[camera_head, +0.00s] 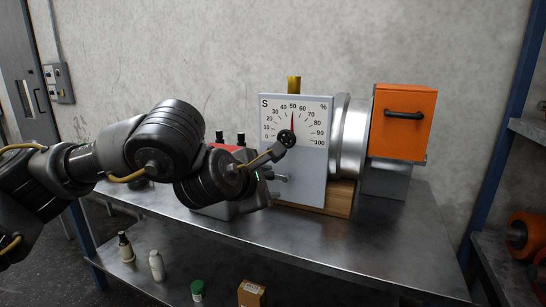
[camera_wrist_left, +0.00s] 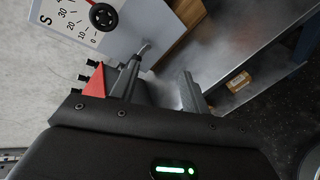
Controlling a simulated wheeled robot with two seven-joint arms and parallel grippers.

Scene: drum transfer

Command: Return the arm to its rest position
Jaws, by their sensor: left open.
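My left arm (camera_head: 165,140) reaches in from the left across the front of the machine. My left gripper (camera_head: 274,178) is partly hidden behind its own wrist and is close to the dial panel (camera_head: 308,170). In the left wrist view the left gripper (camera_wrist_left: 162,72) has its fingers apart, with nothing seen between them. The dial panel also shows there at the top left (camera_wrist_left: 113,40). My right gripper is in neither view.
The machine has a silver drum (camera_head: 353,140) and an orange box with a black handle (camera_head: 403,130). It stands on a metal bench (camera_head: 370,235). A red-topped box (camera_head: 222,148) is behind my arm. Bottles (camera_head: 157,265) and a carton (camera_head: 251,293) are on the lower shelf.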

